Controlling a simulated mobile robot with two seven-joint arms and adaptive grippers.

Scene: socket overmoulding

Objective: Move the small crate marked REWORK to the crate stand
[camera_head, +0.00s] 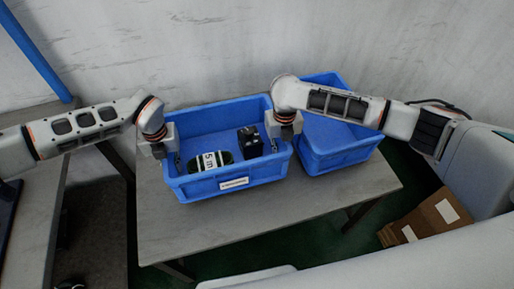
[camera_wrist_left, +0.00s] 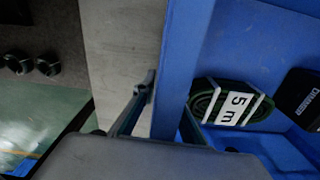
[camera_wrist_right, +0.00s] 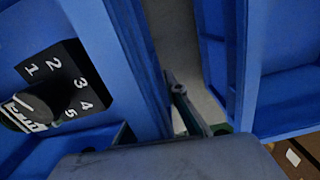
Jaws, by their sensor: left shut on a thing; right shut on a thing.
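A blue crate (camera_head: 225,188) with a small white label (camera_head: 233,184) on its front wall sits on a grey table; the label's text is too small to read. It holds a dark green coil (camera_head: 212,161) tagged "5 m" and a black block (camera_head: 250,141). My left gripper (camera_head: 174,158) is shut on the crate's left wall, one finger on each side, as the left wrist view (camera_wrist_left: 168,105) shows. My right gripper (camera_head: 279,143) is shut on the crate's right wall, seen also in the right wrist view (camera_wrist_right: 160,112).
A second blue crate (camera_head: 338,155) stands close on the right, a narrow gap away. The grey table (camera_head: 220,222) is bare in front. A cardboard box (camera_head: 440,212) is at the lower right. A wall (camera_head: 200,50) rises behind.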

